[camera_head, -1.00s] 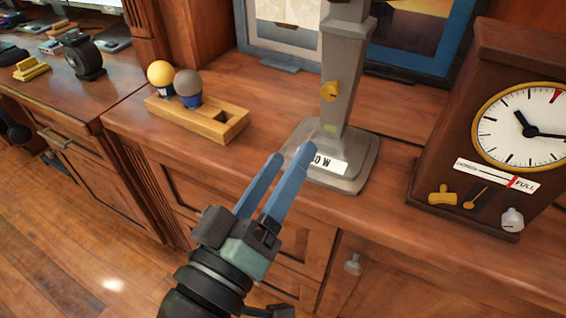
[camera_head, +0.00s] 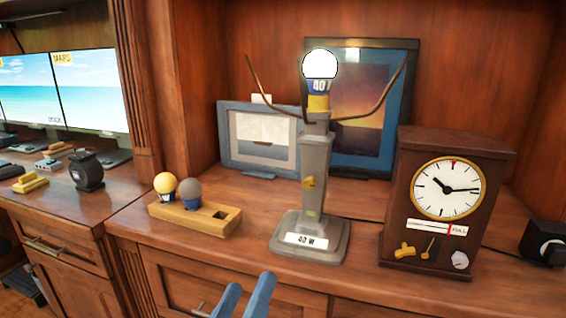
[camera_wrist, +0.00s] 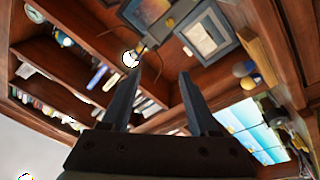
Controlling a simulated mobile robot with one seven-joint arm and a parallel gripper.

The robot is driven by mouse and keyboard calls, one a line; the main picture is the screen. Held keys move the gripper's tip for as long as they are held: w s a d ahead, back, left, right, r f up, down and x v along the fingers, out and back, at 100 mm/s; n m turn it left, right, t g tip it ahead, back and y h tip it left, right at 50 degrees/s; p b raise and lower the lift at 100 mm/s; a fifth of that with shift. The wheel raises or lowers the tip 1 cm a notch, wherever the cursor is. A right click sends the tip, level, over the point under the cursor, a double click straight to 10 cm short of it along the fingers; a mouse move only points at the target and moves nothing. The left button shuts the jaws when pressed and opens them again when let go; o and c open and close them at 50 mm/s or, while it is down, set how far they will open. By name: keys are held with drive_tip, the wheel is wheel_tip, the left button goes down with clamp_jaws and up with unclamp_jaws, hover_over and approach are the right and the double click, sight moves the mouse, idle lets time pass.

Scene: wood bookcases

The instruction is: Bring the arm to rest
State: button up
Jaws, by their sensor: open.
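My gripper (camera_head: 243,300) shows at the bottom of the head view, its two blue fingers apart and nothing between them. It is in front of the cabinet drawers, below the top's front edge, apart from everything. In the wrist view my gripper (camera_wrist: 158,95) is also open and empty, with the bookcase tilted behind it. The rest of my arm is out of the head view.
A grey lamp (camera_head: 314,190) with a lit bulb (camera_head: 320,66) stands on the cabinet top. A wooden bulb holder (camera_head: 196,216) with a yellow and a grey bulb is left of it. A brown clock (camera_head: 440,205) stands right. Framed pictures (camera_head: 258,140) lean behind.

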drive_tip(key=w+d+r+m+t+y, duration=0.1)
drive_tip(key=w+r+m+t, duration=0.1)
drive_tip(key=r, duration=0.6)
drive_tip(key=w+d+r+m+t+y, duration=0.1)
drive_tip(key=d+r+m+t, duration=0.1)
drive_tip(key=r, duration=0.5)
drive_tip(key=s+d+r+t+y+p, duration=0.1)
drive_tip(key=s+r+t+y, duration=0.15)
drive_tip(key=r, duration=0.55)
drive_tip(key=s+d+r+t+y+p, duration=0.1)
drive_tip(key=s+r+t, duration=0.15)
drive_tip(key=r, duration=0.45)
wheel_tip(320, 180, up, 31)
drive_tip(key=p, duration=3)
drive_tip(key=shift+a+m+g+p, duration=0.2)
drive_tip(key=shift+m+g+p, duration=0.1)
drive_tip(key=shift+g+p, duration=0.1)
drive_tip(key=shift+f, duration=0.1)
